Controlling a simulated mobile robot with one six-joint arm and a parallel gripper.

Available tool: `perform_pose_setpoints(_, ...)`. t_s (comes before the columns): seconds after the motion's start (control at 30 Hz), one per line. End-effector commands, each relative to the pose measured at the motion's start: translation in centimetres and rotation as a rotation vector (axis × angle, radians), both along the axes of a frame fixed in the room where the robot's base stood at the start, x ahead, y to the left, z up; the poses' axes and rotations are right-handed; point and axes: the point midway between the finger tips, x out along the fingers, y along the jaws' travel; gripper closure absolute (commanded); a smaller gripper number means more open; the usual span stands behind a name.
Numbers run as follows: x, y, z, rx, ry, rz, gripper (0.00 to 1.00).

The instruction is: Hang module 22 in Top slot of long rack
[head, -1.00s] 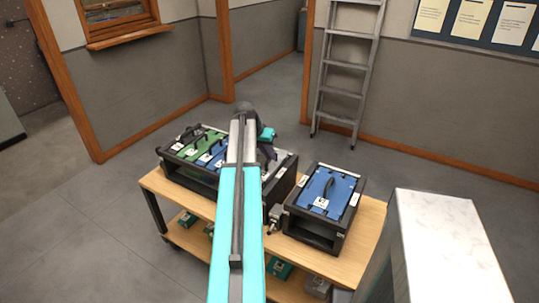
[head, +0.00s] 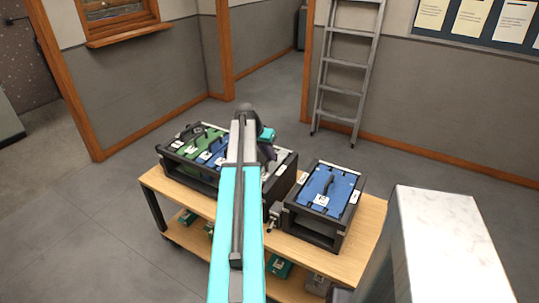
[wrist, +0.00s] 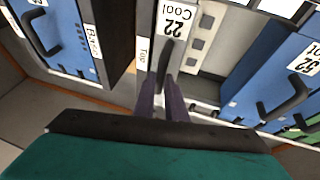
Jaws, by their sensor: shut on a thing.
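Module 22 (wrist: 205,50) is a pale grey panel with a white "22 Cool" label and a dark handle, in the wrist view. My gripper (wrist: 162,84) is shut on that handle. The label "Top" (wrist: 144,52) is on the rack edge right beside the module. The module lines up with the end slot there; I cannot tell how deep it sits. In the head view the long rack (head: 282,186) stands on the cart, and my arm hides its right part and most of the module.
Blue module (wrist: 285,75) and green ones sit further along the long rack. A short rack (head: 318,232) with a blue module (head: 332,187) stands close on the other side. A wooden cart (head: 345,265) carries both, with boxes on its lower shelf. A pale block (head: 445,240) rises at front right.

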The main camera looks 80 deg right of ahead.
Motion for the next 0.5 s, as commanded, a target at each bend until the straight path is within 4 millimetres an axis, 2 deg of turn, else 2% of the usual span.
perform_pose_setpoints(0.5,-0.02,-0.07,-0.58,-0.004,0.001,0.001,1.0)
